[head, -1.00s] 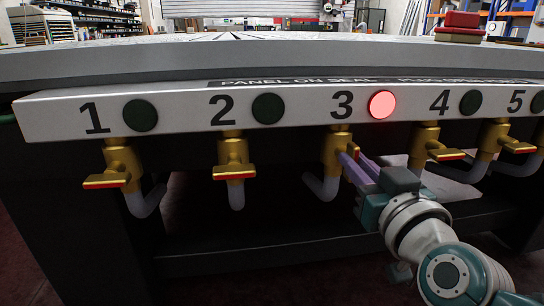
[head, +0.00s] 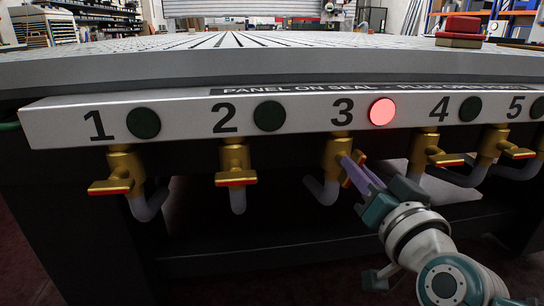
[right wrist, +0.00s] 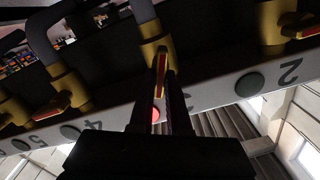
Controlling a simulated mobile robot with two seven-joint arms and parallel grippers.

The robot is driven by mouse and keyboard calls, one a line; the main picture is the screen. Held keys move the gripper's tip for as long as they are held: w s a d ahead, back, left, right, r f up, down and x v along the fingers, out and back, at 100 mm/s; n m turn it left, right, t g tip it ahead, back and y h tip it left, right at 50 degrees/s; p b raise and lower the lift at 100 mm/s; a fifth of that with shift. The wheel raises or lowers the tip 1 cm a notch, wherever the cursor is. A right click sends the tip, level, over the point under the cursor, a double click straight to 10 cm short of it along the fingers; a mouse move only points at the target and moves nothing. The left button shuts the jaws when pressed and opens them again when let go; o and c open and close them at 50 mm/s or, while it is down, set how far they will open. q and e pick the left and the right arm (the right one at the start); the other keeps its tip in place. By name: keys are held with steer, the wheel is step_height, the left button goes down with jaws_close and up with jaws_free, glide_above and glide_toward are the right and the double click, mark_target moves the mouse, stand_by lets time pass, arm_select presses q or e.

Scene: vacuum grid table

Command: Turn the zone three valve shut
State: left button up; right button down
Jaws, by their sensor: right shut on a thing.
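The zone three valve (head: 334,156) is a brass body under the number 3 on the panel, with a pale bent pipe below it. Its brass and red handle (head: 358,157) sticks out to the right, at the tips of my right gripper (head: 352,166). The purple fingers are shut on this handle. In the right wrist view the handle (right wrist: 161,66) lies between the two dark fingers, and the valve body (right wrist: 155,36) is just beyond. The fingers partly hide the handle. My left gripper is out of view.
The panel lamp (head: 382,112) beside number 3 glows red; the other lamps are dark green. Valve one (head: 121,165), valve two (head: 235,160) and valve four (head: 425,147) hang alongside. The grid table (head: 250,65) overhangs above. A red block (head: 462,26) stands on it.

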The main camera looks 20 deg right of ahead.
steer(key=shift+d+f+m, duration=0.1)
steer(key=shift+f+m, duration=0.05)
steer(key=shift+m, duration=3.1)
steer(key=shift+d+f+m, duration=0.1)
steer(key=shift+f+m, duration=0.05)
steer(key=shift+m, duration=3.1)
steer(key=c, duration=0.9)
jaws_free()
steer(key=p+v, duration=0.1)
steer(key=v, duration=0.9)
steer(key=shift+p, duration=0.35)
